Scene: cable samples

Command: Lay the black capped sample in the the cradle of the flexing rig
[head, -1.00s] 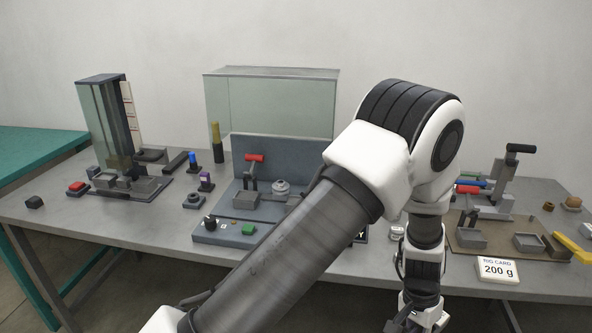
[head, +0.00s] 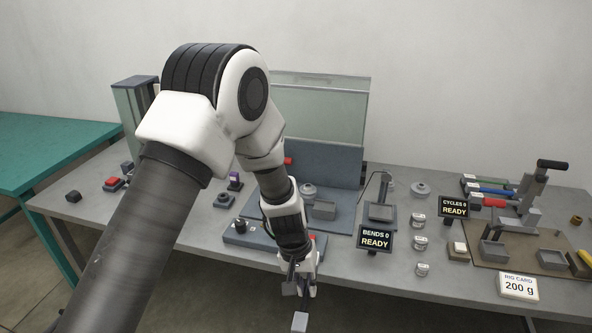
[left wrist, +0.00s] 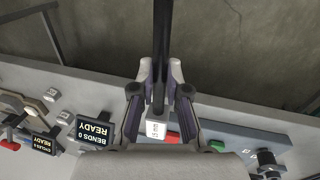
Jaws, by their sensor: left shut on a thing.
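My left gripper (head: 302,292) is in front of the table's near edge in the head view. In the left wrist view its fingers (left wrist: 160,78) are shut on a long, dark sample (left wrist: 161,50) with a white tag (left wrist: 155,130); the cap colour is not clear. The tag also hangs below the gripper in the head view (head: 300,322). The rig with the "BENDS 0 READY" sign (head: 375,238) has a blue-grey base and back plate (head: 335,170), partly hidden by my left arm. A small grey tray (head: 323,211) sits on it; I cannot tell if this is the cradle.
Samples with green, blue and red ends (head: 492,190) lie at the right rig, near the "CYCLES 0 READY" sign (head: 454,207). A "RIG CARD 200 g" (head: 518,287) stands at the front right. Several small weights (head: 420,243) stand between the rigs.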

